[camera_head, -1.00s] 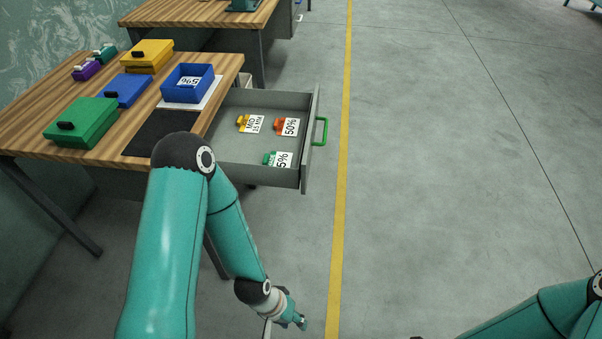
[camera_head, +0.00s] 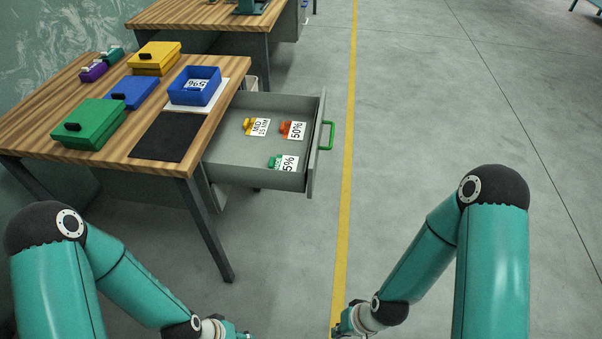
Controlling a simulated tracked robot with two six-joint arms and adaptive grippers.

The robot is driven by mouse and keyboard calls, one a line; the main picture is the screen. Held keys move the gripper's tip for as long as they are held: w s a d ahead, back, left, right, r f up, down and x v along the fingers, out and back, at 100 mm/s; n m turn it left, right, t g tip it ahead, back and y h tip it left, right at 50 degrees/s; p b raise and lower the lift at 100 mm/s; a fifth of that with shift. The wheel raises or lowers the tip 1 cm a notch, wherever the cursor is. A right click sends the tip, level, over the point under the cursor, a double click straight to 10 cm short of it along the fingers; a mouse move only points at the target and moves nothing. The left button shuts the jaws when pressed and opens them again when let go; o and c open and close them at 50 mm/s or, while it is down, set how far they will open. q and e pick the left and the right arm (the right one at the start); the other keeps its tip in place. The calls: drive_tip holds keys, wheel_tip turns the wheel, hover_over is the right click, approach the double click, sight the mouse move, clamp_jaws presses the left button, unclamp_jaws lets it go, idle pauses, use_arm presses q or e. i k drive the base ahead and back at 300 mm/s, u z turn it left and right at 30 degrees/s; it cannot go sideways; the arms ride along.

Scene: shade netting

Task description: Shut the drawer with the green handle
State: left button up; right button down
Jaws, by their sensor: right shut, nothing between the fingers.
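The grey drawer (camera_head: 229,173) is pulled far out of the right side of the near wooden table (camera_head: 103,158). Its green handle (camera_head: 327,135) is on the front panel, which faces right. Inside lie a yellow, an orange and a green item with printed labels. My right gripper (camera_head: 338,328) is low at the bottom edge, shut and empty, apart from the drawer and nearer to me. My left gripper (camera_head: 243,336) is at the bottom edge, mostly cut off, so its jaws cannot be made out. Neither gripper touches the drawer.
On the tabletop stand an open blue box (camera_head: 195,86), a green box (camera_head: 89,124), a blue lidded box (camera_head: 133,91), a yellow box (camera_head: 154,58) and a dark mat (camera_head: 168,136). A yellow floor line (camera_head: 345,190) runs right of the handle. The floor to the right is clear.

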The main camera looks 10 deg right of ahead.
sight(231, 157)
drive_tip(key=u, duration=0.1)
drive_tip(key=i, duration=1)
drive_tip(key=z, duration=0.05)
